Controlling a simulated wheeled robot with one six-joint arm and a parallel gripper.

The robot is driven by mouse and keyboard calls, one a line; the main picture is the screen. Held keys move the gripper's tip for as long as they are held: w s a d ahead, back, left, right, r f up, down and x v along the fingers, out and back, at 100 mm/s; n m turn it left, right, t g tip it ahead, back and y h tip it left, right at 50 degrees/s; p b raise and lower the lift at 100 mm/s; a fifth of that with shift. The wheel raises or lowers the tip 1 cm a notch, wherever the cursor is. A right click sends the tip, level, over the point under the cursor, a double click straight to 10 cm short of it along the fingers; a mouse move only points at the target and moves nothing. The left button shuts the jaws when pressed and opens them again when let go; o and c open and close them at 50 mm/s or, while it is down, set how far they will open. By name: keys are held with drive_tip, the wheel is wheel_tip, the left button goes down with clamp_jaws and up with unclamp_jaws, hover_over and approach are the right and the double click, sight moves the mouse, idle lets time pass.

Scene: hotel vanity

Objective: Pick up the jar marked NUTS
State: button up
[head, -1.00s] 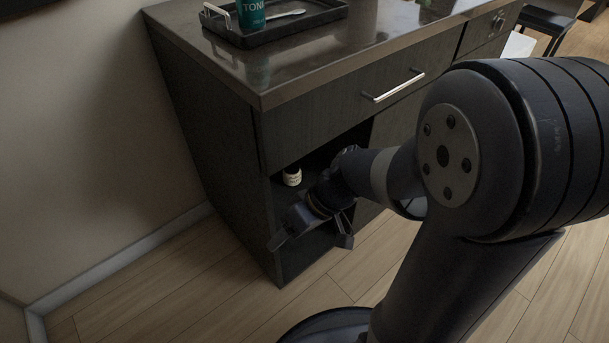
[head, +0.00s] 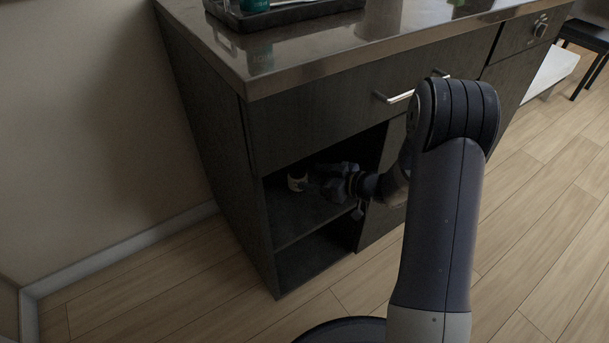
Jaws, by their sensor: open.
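The cubby's shelf (head: 290,222) has bare room in front. A drawer with a metal handle (head: 393,98) and the countertop (head: 300,62) lie above. A black tray (head: 290,14) with a green bottle (head: 254,5) stands on top. A wall (head: 90,130) is at left.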

sight(304, 172)
drive_tip(key=shift+w+d+f, duration=0.3)
drive_tip(key=shift+w+f, duration=0.1)
drive_tip(key=shift+w, duration=0.1)
drive_tip(key=shift+w+a+f+t, duration=0.1)
drive_tip(key=shift+w+t, duration=0.2)
drive_tip(key=b+x, duration=0.2)
drive_tip(key=x, duration=0.5)
drive_tip(key=c, duration=1.1)
drive_tip(key=shift+c, duration=0.2)
